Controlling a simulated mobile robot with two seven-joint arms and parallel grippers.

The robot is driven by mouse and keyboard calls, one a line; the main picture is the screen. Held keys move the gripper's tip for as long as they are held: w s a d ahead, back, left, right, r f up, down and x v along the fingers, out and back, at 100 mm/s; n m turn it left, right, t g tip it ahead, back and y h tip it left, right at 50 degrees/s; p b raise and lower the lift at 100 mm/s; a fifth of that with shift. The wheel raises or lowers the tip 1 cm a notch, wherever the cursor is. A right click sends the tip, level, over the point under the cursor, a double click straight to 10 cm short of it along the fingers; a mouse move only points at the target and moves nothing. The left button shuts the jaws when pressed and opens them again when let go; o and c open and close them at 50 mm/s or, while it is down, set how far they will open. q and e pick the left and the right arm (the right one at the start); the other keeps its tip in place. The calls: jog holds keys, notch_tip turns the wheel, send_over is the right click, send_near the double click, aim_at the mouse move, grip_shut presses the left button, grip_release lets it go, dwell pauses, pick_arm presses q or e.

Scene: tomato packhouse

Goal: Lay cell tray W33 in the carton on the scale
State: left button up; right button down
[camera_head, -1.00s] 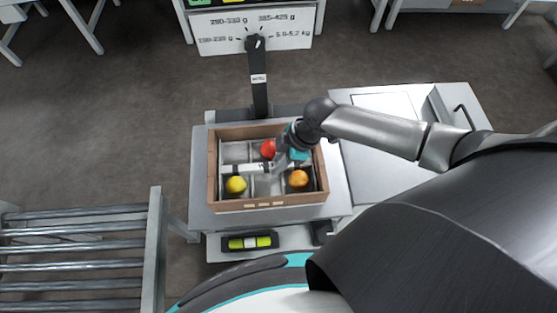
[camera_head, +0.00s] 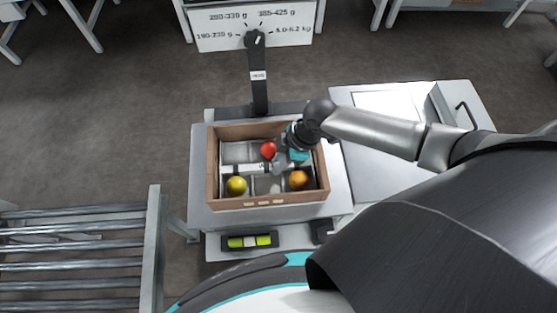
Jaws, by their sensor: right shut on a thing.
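The brown carton (camera_head: 212,178) stands open on the scale (camera_head: 200,204). A grey cell tray (camera_head: 238,151) is inside the carton's walls, with a pale strip across its middle. Its cells hold a red tomato (camera_head: 268,150), a yellow one (camera_head: 236,186) and an orange one (camera_head: 298,180); other visible cells look empty. My right gripper (camera_head: 276,164) reaches down into the carton from the right and is shut on the tray near its middle strip. The wrist hides the tray's back right part. Whether the tray touches the carton floor cannot be told, and no W33 mark is readable. My left gripper is out of view.
A black post (camera_head: 259,85) rises behind the carton, below a white board (camera_head: 222,32) with weight ranges. A yellow-green display (camera_head: 249,242) is at the scale's front. A roller conveyor (camera_head: 75,264) lies at left, a pale cabinet (camera_head: 375,170) at right.

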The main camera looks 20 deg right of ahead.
jog(key=c, duration=0.7)
grip_release()
jog(key=shift+c, duration=1.4)
notch_tip(320, 180, up, 9)
jog(key=p, duration=0.8)
jog(key=shift+f+p, duration=0.2)
jog(key=shift+p, duration=0.1)
jog(key=shift+f, duration=0.1)
